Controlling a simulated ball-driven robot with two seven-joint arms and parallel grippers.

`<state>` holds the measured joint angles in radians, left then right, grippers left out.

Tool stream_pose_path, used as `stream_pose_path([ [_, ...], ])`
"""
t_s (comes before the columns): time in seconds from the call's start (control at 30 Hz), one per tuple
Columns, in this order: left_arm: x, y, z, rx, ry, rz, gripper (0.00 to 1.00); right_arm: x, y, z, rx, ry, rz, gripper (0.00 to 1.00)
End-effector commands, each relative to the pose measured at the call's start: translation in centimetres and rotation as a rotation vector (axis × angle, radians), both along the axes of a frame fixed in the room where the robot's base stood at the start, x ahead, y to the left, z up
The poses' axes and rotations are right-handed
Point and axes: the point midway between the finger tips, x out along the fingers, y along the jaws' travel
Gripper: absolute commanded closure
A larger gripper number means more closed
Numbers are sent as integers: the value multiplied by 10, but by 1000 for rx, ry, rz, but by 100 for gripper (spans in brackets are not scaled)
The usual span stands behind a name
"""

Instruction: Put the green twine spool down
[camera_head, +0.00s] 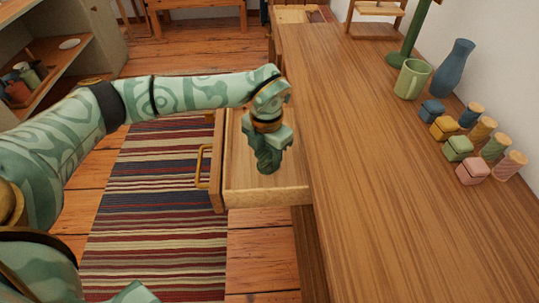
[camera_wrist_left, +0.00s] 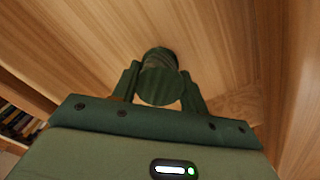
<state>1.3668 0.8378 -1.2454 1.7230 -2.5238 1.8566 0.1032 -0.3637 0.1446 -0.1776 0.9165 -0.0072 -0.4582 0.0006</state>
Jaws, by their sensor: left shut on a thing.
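My left gripper (camera_head: 267,160) points down into the open wooden drawer (camera_head: 268,196). It is shut on the green twine spool, a dark green, round-ended cylinder that shows between its fingers in the left wrist view (camera_wrist_left: 160,82). In the head view the gripper mostly hides the spool. The spool is over the drawer's bare wooden floor; I cannot tell whether it touches it. My right gripper is not in view.
The long wooden top (camera_head: 375,150) right of the drawer is mostly clear. Several small boxes, spools, a green mug (camera_head: 411,79) and a blue vase (camera_head: 454,67) stand at its right side. A striped rug (camera_head: 150,210) lies left of the drawer.

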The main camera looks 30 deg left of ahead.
Motion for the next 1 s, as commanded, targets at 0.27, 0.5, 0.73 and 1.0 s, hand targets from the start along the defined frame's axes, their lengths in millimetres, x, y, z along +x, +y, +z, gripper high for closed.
stream_pose_path([
  [0.27, 0, 1, 0, 2, -1, 1, 79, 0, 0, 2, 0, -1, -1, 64],
  [0.5, 0, 1, -1, 2, -1, 1, 35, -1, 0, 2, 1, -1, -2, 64],
  [0.73, 0, 1, 2, 2, -2, 1, 35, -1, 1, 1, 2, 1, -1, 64],
  [1.0, 0, 1, 65, 1, -12, 1, 35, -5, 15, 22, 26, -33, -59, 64],
])
